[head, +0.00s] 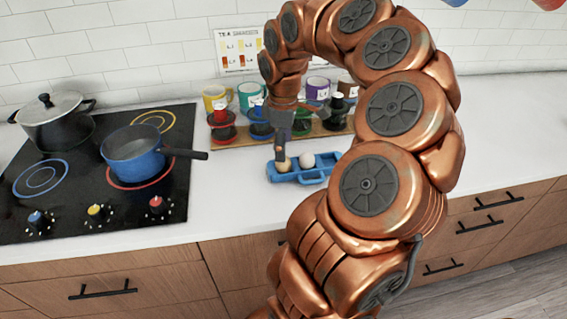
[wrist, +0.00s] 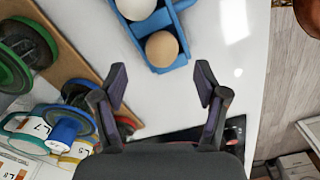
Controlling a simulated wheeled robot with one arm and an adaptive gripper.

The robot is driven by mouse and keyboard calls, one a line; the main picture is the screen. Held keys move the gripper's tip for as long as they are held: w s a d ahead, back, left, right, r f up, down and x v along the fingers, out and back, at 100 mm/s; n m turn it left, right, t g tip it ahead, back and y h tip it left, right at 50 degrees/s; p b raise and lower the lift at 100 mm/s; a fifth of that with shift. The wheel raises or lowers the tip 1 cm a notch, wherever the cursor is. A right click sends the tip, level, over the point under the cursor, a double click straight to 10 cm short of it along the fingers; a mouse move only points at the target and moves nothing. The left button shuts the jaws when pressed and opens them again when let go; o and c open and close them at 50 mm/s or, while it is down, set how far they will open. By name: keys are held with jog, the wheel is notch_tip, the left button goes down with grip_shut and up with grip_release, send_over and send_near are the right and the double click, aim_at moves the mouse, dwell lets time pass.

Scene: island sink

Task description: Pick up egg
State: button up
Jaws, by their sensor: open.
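A blue egg tray (head: 318,177) stands on the white counter, right of the stove. It holds a tan egg (head: 283,164) and a white egg (head: 306,160). My gripper (head: 290,146) is over the tray's left part, close to the tan egg and partly in front of it. In the wrist view my gripper (wrist: 161,84) is open with nothing between its fingers. The tan egg (wrist: 162,48) lies just beyond the fingertips, roughly centred between them. The white egg (wrist: 136,6) is farther up, cut by the frame edge. My arm hides the tray's right side in the head view.
A blue saucepan (head: 138,152) and a black pot (head: 55,122) stand on the stove at left. The counter (head: 220,190) is bare in front and left of the tray.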

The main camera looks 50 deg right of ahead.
aim_at(283, 164)
jog(key=shift+s+a+f+p, duration=0.1)
jog(key=shift+f+p, duration=0.25)
jog(key=shift+f, duration=0.85)
jog(key=shift+s+f+p, duration=0.1)
jog(key=shift+f+p, duration=0.25)
jog(key=shift+f, duration=0.85)
jog(key=shift+w, duration=0.1)
jog(key=c, duration=0.8)
